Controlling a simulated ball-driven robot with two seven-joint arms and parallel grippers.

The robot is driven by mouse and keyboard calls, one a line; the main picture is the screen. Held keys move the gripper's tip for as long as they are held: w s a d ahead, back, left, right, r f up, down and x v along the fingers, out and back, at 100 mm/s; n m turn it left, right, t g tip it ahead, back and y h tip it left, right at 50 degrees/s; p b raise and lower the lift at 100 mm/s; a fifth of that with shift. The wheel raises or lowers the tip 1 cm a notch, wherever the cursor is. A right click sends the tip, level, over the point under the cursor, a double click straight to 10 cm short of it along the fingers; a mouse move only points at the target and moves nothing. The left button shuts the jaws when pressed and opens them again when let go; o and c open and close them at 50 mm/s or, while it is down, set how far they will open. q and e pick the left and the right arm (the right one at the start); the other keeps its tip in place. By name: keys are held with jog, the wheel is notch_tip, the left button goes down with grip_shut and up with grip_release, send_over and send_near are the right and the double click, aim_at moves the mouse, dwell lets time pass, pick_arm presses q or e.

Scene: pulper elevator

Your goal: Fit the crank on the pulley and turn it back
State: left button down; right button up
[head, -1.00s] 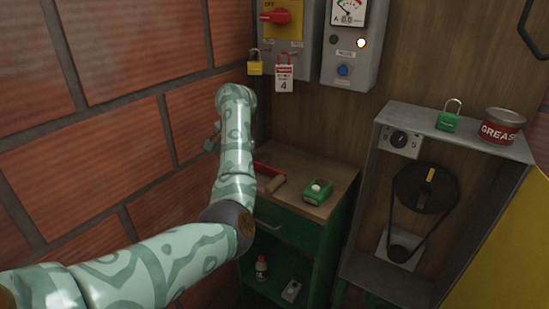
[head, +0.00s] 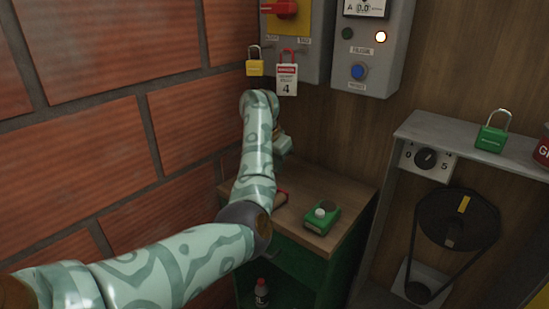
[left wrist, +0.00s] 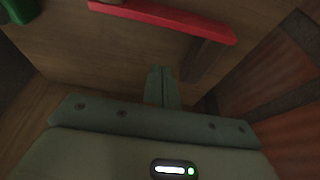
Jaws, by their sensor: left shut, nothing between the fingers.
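The crank is a red bar lying on the wooden cabinet top (head: 318,190). In the head view my left arm hides most of it. In the left wrist view the red crank (left wrist: 165,20) crosses the top of the picture, with a brownish grip partly cut off at the upper edge. My left gripper (left wrist: 160,72) is shut and empty, its fingertips apart from the red bar. It also shows partly in the head view (head: 284,145), above the cabinet top. The pulley (head: 440,222) is a black disc with a yellow mark, belted to a smaller wheel (head: 417,292). My right gripper is out of view.
A green device (head: 321,217) with a white button lies on the cabinet top. A yellow padlock (head: 255,68) and a red lock with a tag (head: 287,80) hang below the switch box. A green padlock (head: 492,139) stands on the pulley housing. The brick wall (head: 110,150) is close on the left.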

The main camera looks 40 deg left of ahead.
aim_at(282, 196)
pick_arm(q)
jog(key=x, duration=0.2)
jog(key=shift+f+b, duration=0.3)
jog(key=shift+b, duration=0.05)
jog(key=s+p, duration=0.1)
jog(key=s, duration=0.1)
jog(key=s+r+p, duration=0.1)
jog(key=shift+s+a+r+p, duration=0.25)
jog(key=shift+s+p, duration=0.05)
jog(key=shift+s, duration=0.35)
jog(key=shift+f, duration=0.25)
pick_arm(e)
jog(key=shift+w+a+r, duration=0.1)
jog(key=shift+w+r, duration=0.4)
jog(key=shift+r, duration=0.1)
